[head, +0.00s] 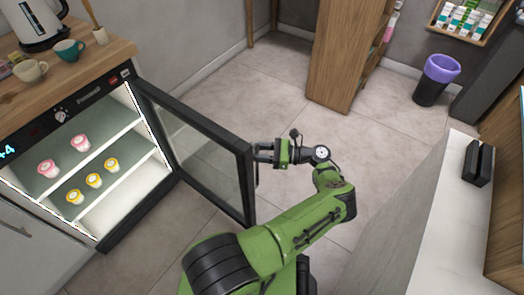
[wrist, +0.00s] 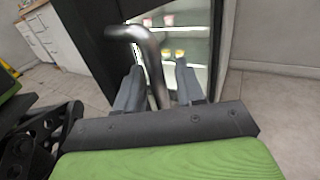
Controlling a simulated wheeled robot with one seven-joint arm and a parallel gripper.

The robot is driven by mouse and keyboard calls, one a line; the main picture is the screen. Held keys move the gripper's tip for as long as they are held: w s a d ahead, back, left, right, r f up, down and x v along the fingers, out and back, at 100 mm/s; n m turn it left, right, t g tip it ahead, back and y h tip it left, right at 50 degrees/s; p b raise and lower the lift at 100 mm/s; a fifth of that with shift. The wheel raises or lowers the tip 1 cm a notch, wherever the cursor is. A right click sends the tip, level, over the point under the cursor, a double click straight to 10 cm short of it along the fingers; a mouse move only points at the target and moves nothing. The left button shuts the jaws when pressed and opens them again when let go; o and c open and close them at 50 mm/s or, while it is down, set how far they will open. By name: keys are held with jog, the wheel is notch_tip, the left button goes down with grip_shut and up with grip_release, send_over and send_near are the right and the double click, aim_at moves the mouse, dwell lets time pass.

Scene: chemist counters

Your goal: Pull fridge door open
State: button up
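The fridge (head: 118,250) stands at the left under a wooden counter. Its glass door (head: 205,165), framed in black, is swung wide open, standing well out from the lit inside. My gripper (head: 262,154) is at the outer face of the door, near its free edge, by the handle (head: 257,178). In the wrist view, the bent metal handle (wrist: 155,72) passes between the two fingers of my gripper (wrist: 158,80). The fingers look spread, with a gap showing beside the handle on the right. Whether a finger touches the handle is unclear.
Pink and yellow cups (head: 93,180) stand on the fridge shelves. A kettle (head: 38,22) and mugs are on the counter above. A wooden shelf unit (head: 340,60), a bin (head: 436,78) and a white counter (head: 440,215) lie to the right. The floor behind the door is clear.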

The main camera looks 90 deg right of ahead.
jog(key=s, duration=1.1)
jog(key=shift+s+a, duration=0.15)
jog(key=shift+s, duration=0.2)
